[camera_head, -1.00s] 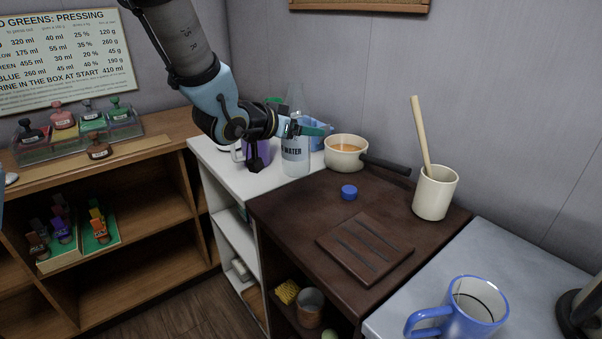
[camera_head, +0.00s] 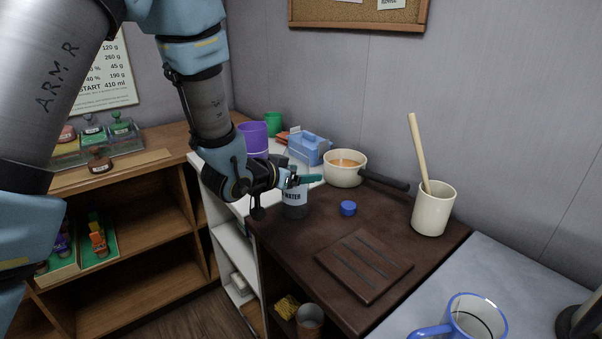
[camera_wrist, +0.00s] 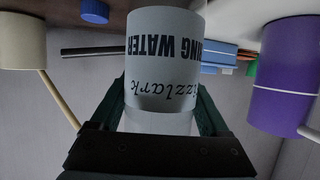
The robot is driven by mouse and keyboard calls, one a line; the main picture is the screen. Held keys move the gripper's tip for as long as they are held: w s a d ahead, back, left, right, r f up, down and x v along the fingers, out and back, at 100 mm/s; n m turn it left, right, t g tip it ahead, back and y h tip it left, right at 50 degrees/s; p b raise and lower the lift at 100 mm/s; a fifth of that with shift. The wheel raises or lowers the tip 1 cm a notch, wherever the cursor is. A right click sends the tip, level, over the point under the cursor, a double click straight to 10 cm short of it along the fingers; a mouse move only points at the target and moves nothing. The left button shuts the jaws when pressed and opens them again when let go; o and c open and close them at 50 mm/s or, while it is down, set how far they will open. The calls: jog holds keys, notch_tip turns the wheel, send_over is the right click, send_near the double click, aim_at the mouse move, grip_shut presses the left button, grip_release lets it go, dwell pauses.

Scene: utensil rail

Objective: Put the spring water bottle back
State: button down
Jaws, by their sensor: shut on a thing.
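The spring water bottle (camera_head: 296,199) is clear with a white label reading "WATER". It is upright at the back left edge of the dark brown worktop, and I cannot tell whether its base touches. My gripper (camera_head: 298,181) is shut around it from the left. In the wrist view the bottle's label (camera_wrist: 162,60) shows upside down between the two dark green fingers (camera_wrist: 160,110). A blue cap (camera_head: 348,208) lies on the brown top to the right of the bottle. The bottle's upper part is hard to make out in the head view.
A cream saucepan (camera_head: 345,170) stands behind, its dark handle pointing right. A cream crock (camera_head: 432,210) with a wooden spoon, a slotted brown board (camera_head: 364,257) and a blue-rimmed mug (camera_head: 470,318) stand to the right. A purple cup (camera_head: 253,138) and a blue caddy (camera_head: 309,147) stand at the back.

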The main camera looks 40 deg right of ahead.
grip_release()
jog(key=shift+r, duration=0.1)
jog(key=b+v, duration=0.2)
jog(key=v, duration=1)
jog(key=shift+r, duration=0.1)
